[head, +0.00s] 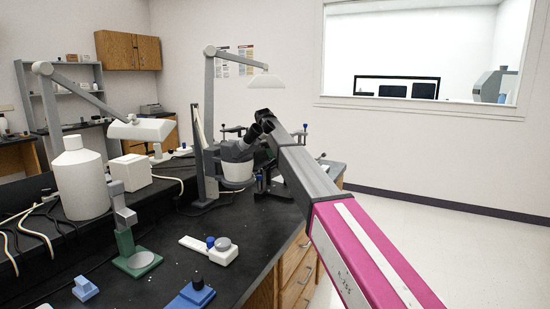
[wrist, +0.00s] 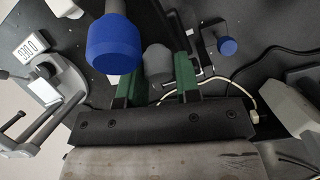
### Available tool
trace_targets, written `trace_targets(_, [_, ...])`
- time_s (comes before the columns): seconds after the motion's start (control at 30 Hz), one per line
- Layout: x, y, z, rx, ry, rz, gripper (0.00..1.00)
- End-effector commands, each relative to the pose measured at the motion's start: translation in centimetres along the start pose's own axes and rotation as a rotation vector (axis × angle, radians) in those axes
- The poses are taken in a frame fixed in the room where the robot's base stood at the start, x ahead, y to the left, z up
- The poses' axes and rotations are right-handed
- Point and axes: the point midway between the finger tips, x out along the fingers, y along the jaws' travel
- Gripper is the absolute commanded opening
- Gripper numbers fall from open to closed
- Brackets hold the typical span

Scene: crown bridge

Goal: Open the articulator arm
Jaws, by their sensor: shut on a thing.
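A large blue knob (wrist: 113,42) on a grey stem is close beside the left finger. In the head view my arm reaches over the bench, and its fingertips are hidden. A grey-and-white device (head: 237,172) stands just left of the arm's far end; I cannot tell whether it is the articulator.
A grey frame holding a white block (wrist: 44,70) lies left in the wrist view. The black bench (head: 150,200) carries a white bottle (head: 80,180), a green-based stand (head: 137,263) and a jointed lamp (head: 140,128). A lamp post (head: 209,110) rises near my arm. Open floor is at right.

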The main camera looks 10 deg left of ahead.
Motion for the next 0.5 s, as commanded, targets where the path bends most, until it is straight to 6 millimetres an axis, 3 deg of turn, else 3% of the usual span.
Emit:
trace_targets(0.03, [-0.24,-0.1,-0.85,-0.008,-0.004,-0.001,0.0])
trace_targets(0.5, [-0.28,-0.01,-1.02,-0.008,-0.04,0.009,0.0])
